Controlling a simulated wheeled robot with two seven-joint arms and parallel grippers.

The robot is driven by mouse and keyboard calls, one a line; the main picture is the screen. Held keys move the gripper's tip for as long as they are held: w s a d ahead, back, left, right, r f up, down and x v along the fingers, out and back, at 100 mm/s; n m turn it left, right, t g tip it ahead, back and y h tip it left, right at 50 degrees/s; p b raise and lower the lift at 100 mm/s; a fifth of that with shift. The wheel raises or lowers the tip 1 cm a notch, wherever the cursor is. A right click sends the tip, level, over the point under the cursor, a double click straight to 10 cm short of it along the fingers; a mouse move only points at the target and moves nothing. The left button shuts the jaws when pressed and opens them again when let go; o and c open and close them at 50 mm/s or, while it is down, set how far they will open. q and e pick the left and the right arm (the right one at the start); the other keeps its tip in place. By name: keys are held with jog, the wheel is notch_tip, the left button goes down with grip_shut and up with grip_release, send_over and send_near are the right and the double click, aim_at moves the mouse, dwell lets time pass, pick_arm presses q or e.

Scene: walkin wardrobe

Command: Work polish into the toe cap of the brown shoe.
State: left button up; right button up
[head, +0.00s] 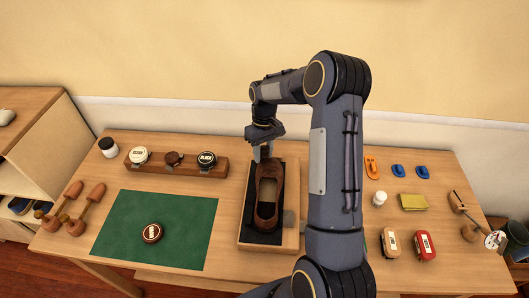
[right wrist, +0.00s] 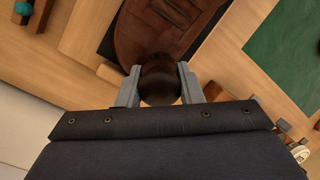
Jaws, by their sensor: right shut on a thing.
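The brown shoe (head: 266,216) lies on a dark pad in a shallow wooden tray (head: 288,238) at the middle of the table. My right gripper (head: 265,154) is over the shoe's far end, pointing down. In the right wrist view it is shut on a dark, round-topped applicator (right wrist: 159,83), held between the two grey fingers. The shoe (right wrist: 165,28) shows just beyond the applicator; its underside and any contact with the leather are hidden. My left gripper is out of view.
A wooden rack (head: 190,168) with tins stands behind the mat. Two wooden shoe trees (head: 90,208) lie at left. Brushes (head: 425,245), a yellow cloth (head: 413,202) and a white bottle (head: 380,198) are at right. My right arm hides part of the table beside the tray.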

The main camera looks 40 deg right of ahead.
aim_at(276, 165)
jog(key=shift+s+d+f, duration=0.15)
jog(key=shift+s+d, duration=1.2)
jog(key=shift+d, duration=0.15)
jog(key=shift+s+a+r, duration=0.25)
jog(key=shift+s+a, duration=0.2)
jog(key=shift+s, duration=0.15)
jog(key=shift+w+a+r, duration=0.1)
jog(key=shift+w+a, duration=1.3)
jog(key=shift+a, duration=0.25)
jog(key=shift+s+d+f+b, duration=0.2)
jog(key=shift+s+d+b, duration=0.2)
jog(key=shift+s+d, duration=1.1)
jog(key=shift+w+d, duration=0.1)
jog(key=shift+r, duration=0.1)
jog(key=shift+p+v, duration=2.15)
jog(key=shift+v, duration=0.9)
jog(key=shift+w, duration=0.15)
